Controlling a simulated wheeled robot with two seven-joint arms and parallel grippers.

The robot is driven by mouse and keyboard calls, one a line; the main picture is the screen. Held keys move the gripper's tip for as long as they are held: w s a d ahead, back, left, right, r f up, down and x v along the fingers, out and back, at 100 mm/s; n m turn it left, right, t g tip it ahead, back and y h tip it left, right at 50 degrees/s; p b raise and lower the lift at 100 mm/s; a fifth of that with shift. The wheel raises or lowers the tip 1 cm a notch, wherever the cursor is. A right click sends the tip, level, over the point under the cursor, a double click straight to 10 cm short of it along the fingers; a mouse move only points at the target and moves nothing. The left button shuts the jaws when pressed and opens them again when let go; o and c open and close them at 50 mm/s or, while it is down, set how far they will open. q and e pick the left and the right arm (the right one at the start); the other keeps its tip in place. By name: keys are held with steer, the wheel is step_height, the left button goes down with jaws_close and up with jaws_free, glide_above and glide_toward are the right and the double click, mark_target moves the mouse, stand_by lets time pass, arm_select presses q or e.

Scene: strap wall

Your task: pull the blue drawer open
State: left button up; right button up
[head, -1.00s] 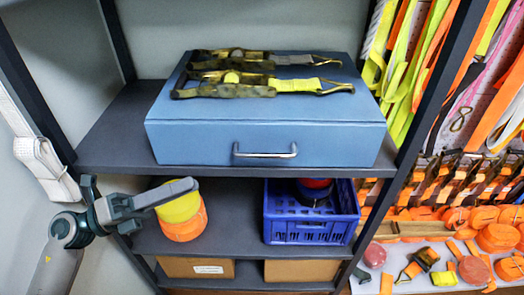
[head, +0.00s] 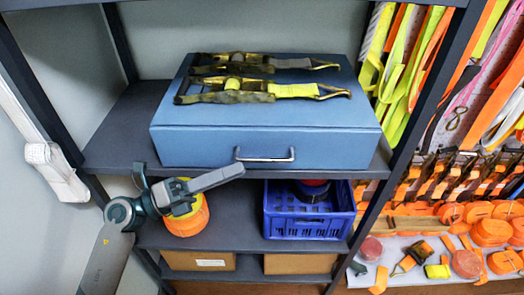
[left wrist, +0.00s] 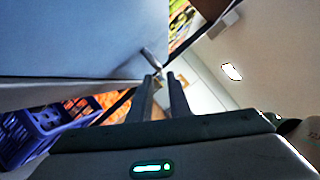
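The blue drawer (head: 200,145) is the front of a blue box on the upper shelf and looks closed. Its silver bar handle (head: 265,159) is at the middle of the front. The handle (left wrist: 154,60) shows just beyond the fingertips, near the drawer front (left wrist: 75,40). My right gripper is not in view.
Two ratchet straps (head: 245,91) lie on the box. Below, a blue crate (head: 310,225) and an orange roll (head: 188,222) stand on the lower shelf (head: 235,238). The shelf's right post (head: 412,130) is right of the box. Straps hang further right.

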mark_target(262, 158)
arm_select(q)
steer(key=p+x, duration=0.2)
steer(key=x, duration=0.3)
steer(key=shift+w+d+r, duration=0.1)
steer(key=shift+d+r, duration=0.15)
steer(key=shift+d, duration=0.1)
steer(key=shift+p+x, duration=0.35)
steer(key=shift+x, duration=0.5)
steer(key=shift+f, duration=0.15)
steer(key=shift+c, duration=0.7)
jaws_close()
